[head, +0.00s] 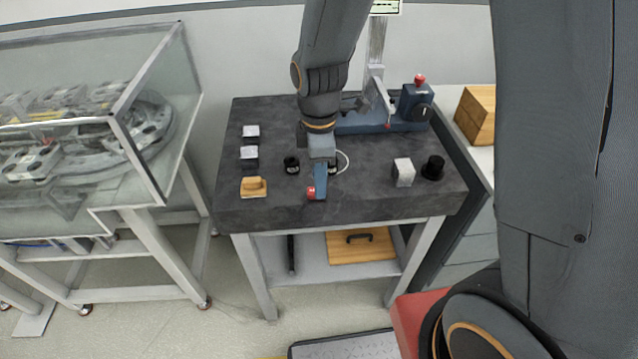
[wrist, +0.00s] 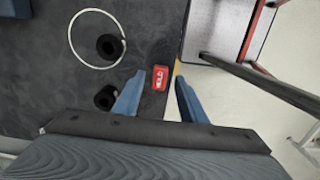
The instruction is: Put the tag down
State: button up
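The tag is a small red piece marked "HOLD" (wrist: 160,78). In the wrist view it appears to lie on the dark tabletop (wrist: 52,75), close to the table's edge. My gripper (wrist: 160,80) is open, with a blue finger on each side of the tag and a visible gap to both. In the head view the tag's red (head: 311,192) shows beside the tip of my gripper (head: 318,192), near the front edge of the table. The exact height of the fingertips over the tabletop is hard to tell.
A thin white ring (wrist: 72,40) and two black round pieces (wrist: 110,46) are left of the fingers. A wooden block (head: 253,187), two pale blocks (head: 250,153), a grey block (head: 403,172) and a black knob (head: 433,167) stand around. A blue vise-like device (head: 385,122) is behind.

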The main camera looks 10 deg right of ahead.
notch_tip(320, 180, up, 10)
jog(key=b, duration=0.2)
jog(key=s+d+f+m, duration=0.2)
jog(key=s+d+m, duration=0.1)
jog(key=d+m, duration=0.3)
jog(key=s+d+f+m+t, duration=0.1)
jog(key=s+d+m, duration=0.3)
jog(key=m, duration=0.7)
jog(key=shift+s+d+f+m, duration=0.3)
jog(key=shift+d+f, duration=0.55)
jog(key=shift+d, duration=0.3)
